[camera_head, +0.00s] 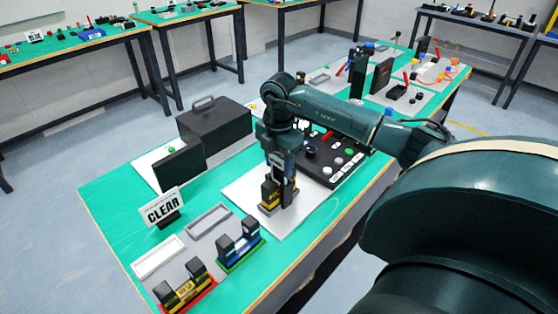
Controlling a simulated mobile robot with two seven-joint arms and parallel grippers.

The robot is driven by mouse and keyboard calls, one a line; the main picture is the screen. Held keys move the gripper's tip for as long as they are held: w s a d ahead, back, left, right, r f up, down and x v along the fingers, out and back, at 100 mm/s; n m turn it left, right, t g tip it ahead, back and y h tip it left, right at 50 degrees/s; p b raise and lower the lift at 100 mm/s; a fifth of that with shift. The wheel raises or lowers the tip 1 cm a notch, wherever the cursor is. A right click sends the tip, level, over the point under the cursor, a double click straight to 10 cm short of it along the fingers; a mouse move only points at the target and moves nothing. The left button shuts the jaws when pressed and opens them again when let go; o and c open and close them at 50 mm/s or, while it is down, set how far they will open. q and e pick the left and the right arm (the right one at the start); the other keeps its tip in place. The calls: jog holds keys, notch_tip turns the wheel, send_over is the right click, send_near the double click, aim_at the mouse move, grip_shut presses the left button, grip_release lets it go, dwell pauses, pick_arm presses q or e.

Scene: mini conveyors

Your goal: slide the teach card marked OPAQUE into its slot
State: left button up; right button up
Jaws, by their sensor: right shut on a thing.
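My right gripper (281,187) points down over a pale plate (240,190) in the middle of the green table. It is shut on a small dark thing, apparently the teach card, which the fingers mostly hide; no OPAQUE marking can be read. A black and yellow block (268,195) stands on the plate right at the fingertips. Whether the held thing is inside a slot there I cannot tell. A white stand sign reads CLEAR (163,208) at the left. My left gripper is not in view.
A black button panel (325,165) lies behind my right gripper. A black case with a handle (212,132) stands at the back left. Shallow trays (158,257) and two black units, on red (184,290) and green (238,248) bases, occupy the front left.

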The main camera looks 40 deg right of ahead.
jog(key=shift+f+b, duration=0.7)
jog(key=shift+f, duration=0.55)
jog(key=o, duration=1.1)
jog(key=shift+c, duration=0.2)
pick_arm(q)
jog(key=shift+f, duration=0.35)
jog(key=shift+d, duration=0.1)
pick_arm(e)
jog(key=shift+r, duration=0.1)
jog(key=shift+w+r, duration=0.1)
jog(key=shift+r, duration=0.3)
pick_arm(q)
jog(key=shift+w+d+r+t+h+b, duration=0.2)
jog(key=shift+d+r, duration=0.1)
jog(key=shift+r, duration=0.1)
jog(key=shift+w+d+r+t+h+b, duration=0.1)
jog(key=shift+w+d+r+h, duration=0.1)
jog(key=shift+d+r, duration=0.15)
pick_arm(e)
notch_tip(320, 180, up, 12)
jog(key=shift+r, duration=0.2)
